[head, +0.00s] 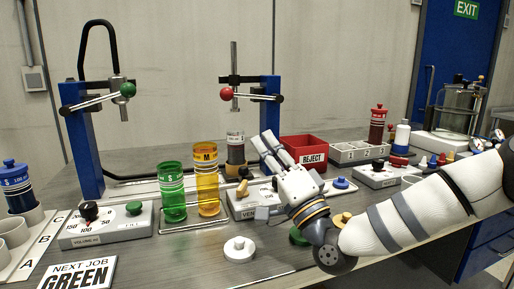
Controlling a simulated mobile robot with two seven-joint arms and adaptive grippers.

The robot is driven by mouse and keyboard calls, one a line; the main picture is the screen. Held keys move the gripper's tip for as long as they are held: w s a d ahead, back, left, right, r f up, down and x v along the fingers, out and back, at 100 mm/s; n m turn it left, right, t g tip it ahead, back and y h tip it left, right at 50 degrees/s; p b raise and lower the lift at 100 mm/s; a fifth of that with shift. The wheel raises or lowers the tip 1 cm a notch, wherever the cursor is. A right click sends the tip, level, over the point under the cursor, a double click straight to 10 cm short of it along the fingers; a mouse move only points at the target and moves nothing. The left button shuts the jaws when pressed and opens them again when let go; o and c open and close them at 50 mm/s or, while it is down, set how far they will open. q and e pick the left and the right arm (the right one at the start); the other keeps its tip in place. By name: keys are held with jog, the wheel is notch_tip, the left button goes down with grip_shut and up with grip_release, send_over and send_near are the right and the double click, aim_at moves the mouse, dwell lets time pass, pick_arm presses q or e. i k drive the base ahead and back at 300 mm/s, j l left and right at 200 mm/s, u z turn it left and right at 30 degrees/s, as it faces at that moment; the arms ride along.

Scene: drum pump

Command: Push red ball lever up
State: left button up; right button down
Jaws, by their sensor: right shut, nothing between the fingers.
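The red ball (227,93) sits at the left end of a metal lever (252,96) on the right blue press stand (271,112). The lever lies close to level, with the ball slightly higher than the pivot end. A vertical metal rod passes just beside the ball. My right gripper (263,143) is shut and empty. It points up and left, lower in the picture than the red ball and to its right, apart from the ball. It hides part of the stand's base. My left gripper is not in view.
Another blue stand (84,140) at left carries a green ball (128,89) lever. Below the red ball stands a clear-and-dark cylinder (235,150). Green (173,192) and yellow (207,180) cylinders stand left of my gripper. A red reject bin (303,149) is close on its right.

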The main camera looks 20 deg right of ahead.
aim_at(226, 94)
jog(key=k+l, duration=0.2)
jog(key=k, duration=0.3)
jog(key=k+l, duration=0.25)
jog(key=k, duration=0.2)
